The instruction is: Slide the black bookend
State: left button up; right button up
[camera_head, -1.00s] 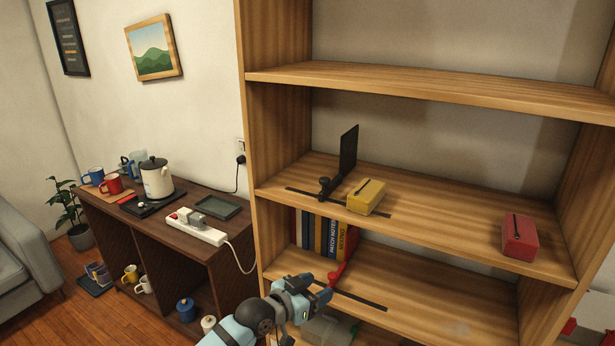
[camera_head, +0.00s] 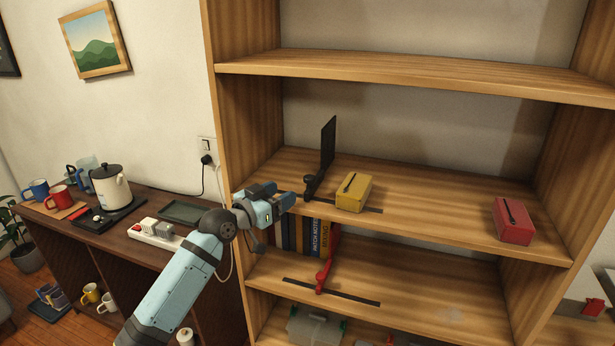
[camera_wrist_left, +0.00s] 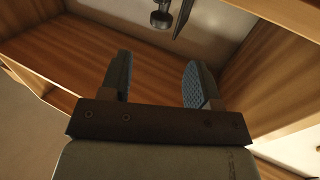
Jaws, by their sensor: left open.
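The black bookend (camera_head: 328,146) stands upright on the middle shelf (camera_head: 440,203), left of a yellow box, with a round dark knob (camera_head: 308,181) at its front foot. A dark track (camera_head: 372,209) runs along the shelf under it. My left gripper (camera_head: 291,201) is open and empty at the shelf's front edge, just left of and below the knob, apart from it. In the left wrist view, the open fingers (camera_wrist_left: 158,78) point towards the shelf; the knob (camera_wrist_left: 161,18) and part of the bookend (camera_wrist_left: 184,14) show at the top, beyond the fingertips.
The yellow box (camera_head: 354,193) sits close right of the bookend; a red box (camera_head: 513,221) is further right. Below, a red bookend (camera_head: 329,262) stands beside several books (camera_head: 315,238). A side panel (camera_head: 227,130) bounds the shelf on the left. Shelf space between the boxes is clear.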

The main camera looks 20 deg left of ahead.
aim_at(305, 180)
pick_arm(q)
jog(key=p+x, duration=0.1)
jog(key=x, duration=1)
jog(key=shift+p, duration=0.35)
grip_shut()
jog(key=a+b, duration=0.3)
jog(key=a, duration=0.1)
jog(key=a+b, duration=0.4)
jog(key=shift+w+a+f, duration=0.1)
jog(key=shift+a+f, duration=0.15)
jog(key=shift+a, duration=0.25)
jog(key=shift+r, duration=0.2)
grip_release()
jog(key=shift+a, duration=0.1)
